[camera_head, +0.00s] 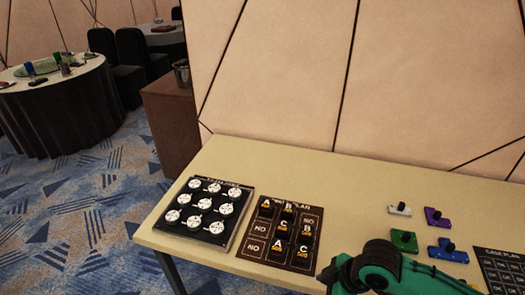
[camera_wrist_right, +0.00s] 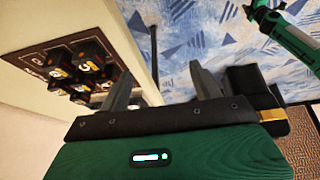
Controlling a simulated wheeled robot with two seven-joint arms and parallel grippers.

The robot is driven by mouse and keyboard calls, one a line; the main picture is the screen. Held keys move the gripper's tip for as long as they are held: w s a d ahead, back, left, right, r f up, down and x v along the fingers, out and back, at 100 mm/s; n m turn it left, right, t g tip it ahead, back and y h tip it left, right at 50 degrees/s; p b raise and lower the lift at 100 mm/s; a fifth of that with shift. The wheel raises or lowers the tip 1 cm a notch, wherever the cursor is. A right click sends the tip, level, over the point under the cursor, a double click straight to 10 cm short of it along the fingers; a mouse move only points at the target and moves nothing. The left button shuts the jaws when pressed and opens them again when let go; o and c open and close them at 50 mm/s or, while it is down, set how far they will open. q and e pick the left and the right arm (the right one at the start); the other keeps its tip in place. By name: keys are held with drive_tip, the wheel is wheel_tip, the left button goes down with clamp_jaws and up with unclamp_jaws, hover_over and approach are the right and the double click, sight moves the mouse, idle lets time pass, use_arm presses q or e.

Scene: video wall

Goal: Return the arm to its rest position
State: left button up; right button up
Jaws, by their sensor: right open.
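My right arm (camera_head: 385,268), green and black, comes in at the lower right of the head view, over the table's front part. Its fingertips cannot be made out there. In the right wrist view my right gripper (camera_wrist_right: 160,86) is open, its two dark fingers wide apart with nothing between them. The plan board (camera_wrist_right: 62,62) with its black lettered blocks lies beyond the left finger in that view. A green arm link (camera_wrist_right: 285,38) shows at the upper right of the wrist view. My left gripper does not show in the head view.
The table (camera_head: 350,190) bears a black tray of white round pieces (camera_head: 207,208), the plan board (camera_head: 280,233), several coloured blocks (camera_head: 404,240) and a second dark board (camera_head: 503,268). Its back strip is clear. A panelled wall (camera_head: 290,75) stands behind; patterned carpet (camera_head: 75,220) lies left.

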drive_tip(key=s+d+f+m+t+h, duration=0.2)
drive_tip(key=s+d+f+m+h, duration=0.45)
drive_tip(key=s+m, duration=0.65)
wheel_tip(320, 180, down, 31)
drive_tip(key=s+d+g+y, duration=0.1)
drive_tip(key=d+g+y, duration=0.1)
drive_tip(key=s+d+f, duration=0.2)
drive_tip(key=s+f, duration=0.7)
drive_tip(key=s+d+f+n, duration=0.1)
drive_tip(key=s+f, duration=0.9)
drive_tip(key=shift+d+f+g, duration=0.15)
drive_tip(key=shift+d+g, duration=0.25)
